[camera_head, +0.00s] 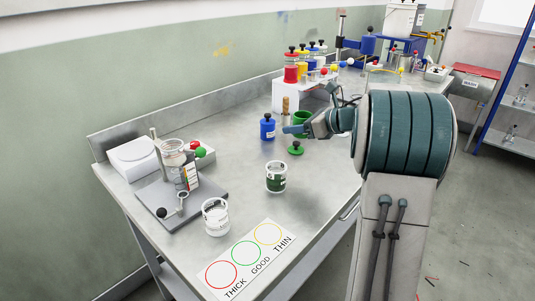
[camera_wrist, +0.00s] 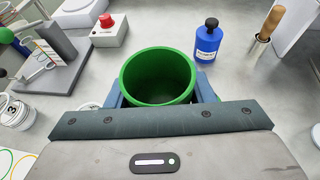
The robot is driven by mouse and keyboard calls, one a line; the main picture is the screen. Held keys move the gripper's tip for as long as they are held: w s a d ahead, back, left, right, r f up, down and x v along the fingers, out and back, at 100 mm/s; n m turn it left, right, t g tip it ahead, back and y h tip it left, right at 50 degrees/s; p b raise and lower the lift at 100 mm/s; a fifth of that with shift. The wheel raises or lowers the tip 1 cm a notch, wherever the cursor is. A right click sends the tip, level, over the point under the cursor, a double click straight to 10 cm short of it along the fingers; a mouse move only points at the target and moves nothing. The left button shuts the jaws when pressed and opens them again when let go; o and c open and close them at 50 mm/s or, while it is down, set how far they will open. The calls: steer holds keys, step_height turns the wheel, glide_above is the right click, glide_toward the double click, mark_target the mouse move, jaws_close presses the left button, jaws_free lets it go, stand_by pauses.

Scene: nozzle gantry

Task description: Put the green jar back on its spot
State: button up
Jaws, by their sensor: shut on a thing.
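The open green jar (camera_wrist: 158,75) is between the fingers of my gripper (camera_wrist: 165,95), which is shut on it. Its mouth faces the wrist camera and the inside looks empty. In the head view the green jar (camera_head: 302,120) is partly hidden by the gripper (camera_head: 292,130). I cannot tell whether it touches the table. No marked spot for the jar is clear in either view.
A blue bottle (camera_head: 267,127) and a wooden-handled tool (camera_head: 285,105) stand close to the jar. A white stand (camera_head: 290,97) holds colored jars behind.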

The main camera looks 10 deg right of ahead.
steer(key=shift+w+d+f, duration=0.3)
steer(key=shift+w+d, duration=0.1)
steer(key=shift+d, duration=0.15)
glide_above(263, 157)
steer(key=f, duration=0.7)
steer(key=shift+s+d, duration=0.1)
steer(key=shift+s, duration=0.1)
steer(key=shift+f, duration=2.05)
steer(key=shift+f+b, duration=0.25)
steer(key=shift+b, duration=0.25)
steer(key=o, duration=1)
steer(key=shift+r, duration=0.1)
steer(key=shift+c, duration=0.2)
steer(key=shift+r, duration=0.1)
